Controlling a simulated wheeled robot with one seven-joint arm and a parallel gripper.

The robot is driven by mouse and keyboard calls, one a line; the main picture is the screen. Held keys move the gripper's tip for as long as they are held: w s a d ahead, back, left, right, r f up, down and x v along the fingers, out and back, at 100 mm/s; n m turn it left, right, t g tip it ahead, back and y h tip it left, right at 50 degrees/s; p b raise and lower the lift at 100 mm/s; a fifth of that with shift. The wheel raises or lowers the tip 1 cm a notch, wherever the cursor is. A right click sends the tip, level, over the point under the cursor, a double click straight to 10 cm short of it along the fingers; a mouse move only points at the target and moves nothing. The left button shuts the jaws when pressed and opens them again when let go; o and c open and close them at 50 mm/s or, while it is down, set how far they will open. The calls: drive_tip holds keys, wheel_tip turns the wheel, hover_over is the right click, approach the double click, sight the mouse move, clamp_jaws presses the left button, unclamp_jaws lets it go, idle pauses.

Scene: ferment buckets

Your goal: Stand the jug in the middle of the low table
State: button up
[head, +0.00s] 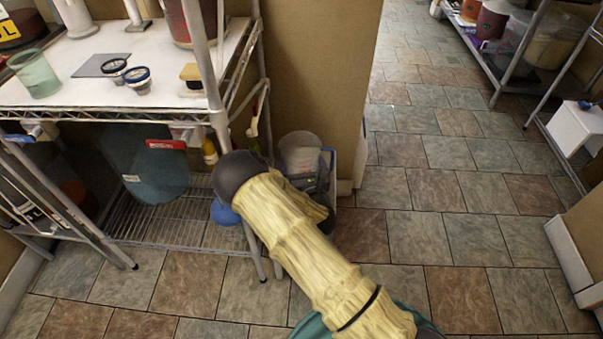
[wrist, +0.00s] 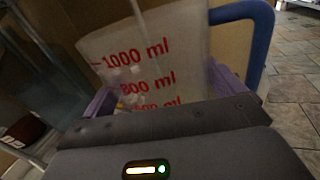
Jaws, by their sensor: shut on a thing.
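The jug (head: 300,152) is a translucent measuring jug, beside the wire rack's right post in the head view. In the wrist view the jug (wrist: 150,62) fills the middle, with red marks such as 1000 ml and 800 ml and a blue handle (wrist: 262,40) on the right. My gripper (head: 310,181) is shut on the jug, with purple fingers at its two sides in the wrist view. My forearm hides part of the gripper, and the jug's lower part is hidden. The jug looks roughly upright in the head view. I cannot make out a low table in either view.
A wire rack (head: 225,118) stands at left, its white top holding a green glass (head: 34,73) and several small items. A brown wall panel (head: 318,75) is behind the jug. Another shelf (head: 487,62) stands at the upper right.

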drive_tip(key=shift+f+b, duration=0.55)
drive_tip(key=shift+f, duration=1.3)
drive_tip(key=shift+f, duration=0.1)
drive_tip(key=o, duration=0.6)
drive_tip(key=shift+o, duration=0.3)
drive_tip(key=shift+r, duration=0.2)
drive_tip(key=p+v, duration=0.2)
drive_tip(key=v, duration=1)
